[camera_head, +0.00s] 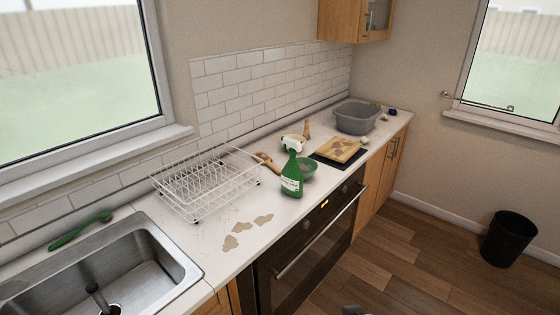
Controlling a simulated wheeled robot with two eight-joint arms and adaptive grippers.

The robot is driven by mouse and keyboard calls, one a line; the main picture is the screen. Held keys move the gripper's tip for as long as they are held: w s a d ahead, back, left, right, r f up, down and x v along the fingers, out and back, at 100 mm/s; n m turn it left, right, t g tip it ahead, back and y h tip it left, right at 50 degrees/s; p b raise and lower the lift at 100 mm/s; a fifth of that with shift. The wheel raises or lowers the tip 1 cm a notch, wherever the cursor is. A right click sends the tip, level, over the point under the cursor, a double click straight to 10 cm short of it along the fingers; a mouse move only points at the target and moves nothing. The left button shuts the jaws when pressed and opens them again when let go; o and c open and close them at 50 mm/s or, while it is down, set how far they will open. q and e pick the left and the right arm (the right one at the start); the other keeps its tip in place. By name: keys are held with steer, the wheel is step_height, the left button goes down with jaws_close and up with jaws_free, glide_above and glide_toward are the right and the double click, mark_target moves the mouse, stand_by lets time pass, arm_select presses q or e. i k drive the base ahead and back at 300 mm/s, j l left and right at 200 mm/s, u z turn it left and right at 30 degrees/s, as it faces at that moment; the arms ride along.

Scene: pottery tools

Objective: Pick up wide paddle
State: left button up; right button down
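I cannot clearly make out a wide paddle. A light-brown wooden tool (267,161) lies on the counter behind the green spray bottle, partly hidden by it; I cannot tell if it is a paddle. Another small wooden piece (307,131) stands farther back near the tiled wall. A wooden board (340,145) with brown stains lies on the black hob. Neither gripper can be made out. A small dark piece shows at the bottom edge, too cut off to identify.
A green bottle (291,176) stands before a green bowl (309,168). A white dish rack (203,187), steel sink (95,270) and green brush (80,231) are left. A grey basin (357,119) is at the back. A black bin (508,240) stands on the floor. Brown stains mark the front counter.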

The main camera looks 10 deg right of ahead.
mark_target(268, 160)
steer(key=l, duration=0.15)
steer(key=u, duration=1.4)
steer(key=z, duration=1.5)
steer(key=i+l+u, duration=0.1)
steer(key=i+l, duration=0.2)
steer(key=i+l+u, duration=0.15)
steer(key=l, duration=0.4)
steer(key=i+l+u, duration=0.1)
steer(key=i+l, duration=0.25)
steer(key=i+l+u, duration=0.15)
steer(key=l, duration=0.45)
steer(key=i+l+u, duration=0.1)
steer(key=i+l, duration=0.2)
steer(key=l, duration=0.2)
steer(key=i+l+u, duration=0.1)
steer(key=l, duration=0.4)
steer(key=i+l+u, duration=0.15)
steer(key=l, duration=0.4)
steer(key=i+l+u, duration=0.1)
steer(key=i+l, duration=0.15)
steer(key=l, duration=0.35)
steer(key=i+l+u, duration=0.1)
steer(key=i+l, duration=0.25)
steer(key=i, duration=0.2)
